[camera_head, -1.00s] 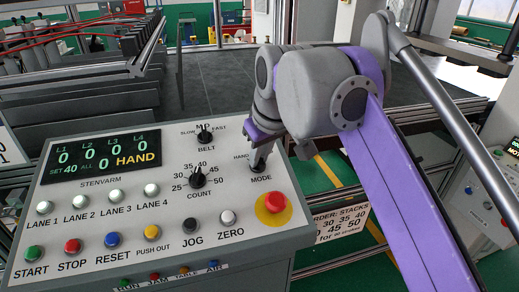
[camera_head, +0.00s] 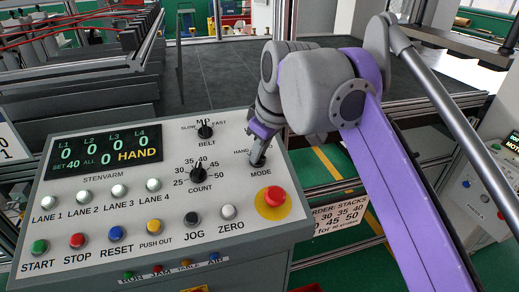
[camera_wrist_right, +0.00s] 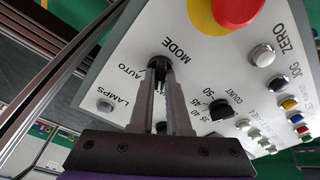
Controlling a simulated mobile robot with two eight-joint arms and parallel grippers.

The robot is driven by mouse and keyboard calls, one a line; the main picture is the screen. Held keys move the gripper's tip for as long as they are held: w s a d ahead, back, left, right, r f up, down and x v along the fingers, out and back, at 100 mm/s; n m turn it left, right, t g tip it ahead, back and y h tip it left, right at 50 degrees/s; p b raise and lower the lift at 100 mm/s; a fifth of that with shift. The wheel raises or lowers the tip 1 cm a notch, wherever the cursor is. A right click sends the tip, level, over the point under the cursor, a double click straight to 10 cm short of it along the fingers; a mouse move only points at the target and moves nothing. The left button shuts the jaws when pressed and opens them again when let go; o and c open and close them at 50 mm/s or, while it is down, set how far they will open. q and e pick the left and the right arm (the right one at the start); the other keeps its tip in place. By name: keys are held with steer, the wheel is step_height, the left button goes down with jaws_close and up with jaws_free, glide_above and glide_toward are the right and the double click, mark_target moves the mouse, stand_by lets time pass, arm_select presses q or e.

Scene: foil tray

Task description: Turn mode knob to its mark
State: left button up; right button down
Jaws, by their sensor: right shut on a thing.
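The mode knob (camera_wrist_right: 158,63) is a small black knob on the sloped grey-white control panel (camera_head: 225,175). My right gripper's fingers (camera_wrist_right: 158,75) are closed around the knob in the wrist view. AUTO is readable beside the knob there, and HAND is partly visible in the head view. The knob's pointer and its mark are hidden or too small to tell. The display (camera_head: 104,144) reads HAND. My left gripper is not in view.
A red mushroom button (camera_head: 272,197) on a yellow disc sits just below the mode knob. The count knob (camera_head: 198,173) and belt knob (camera_head: 205,130) lie to its left. Several push buttons line the panel's lower part. A dark table (camera_head: 225,80) lies behind.

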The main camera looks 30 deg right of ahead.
steer(key=c, duration=0.9)
jaws_free()
steer(key=shift+r, duration=0.1)
steer(key=v, duration=1)
steer(key=shift+s+r, duration=0.2)
steer(key=shift+r, duration=0.15)
steer(key=shift+f, duration=0.1)
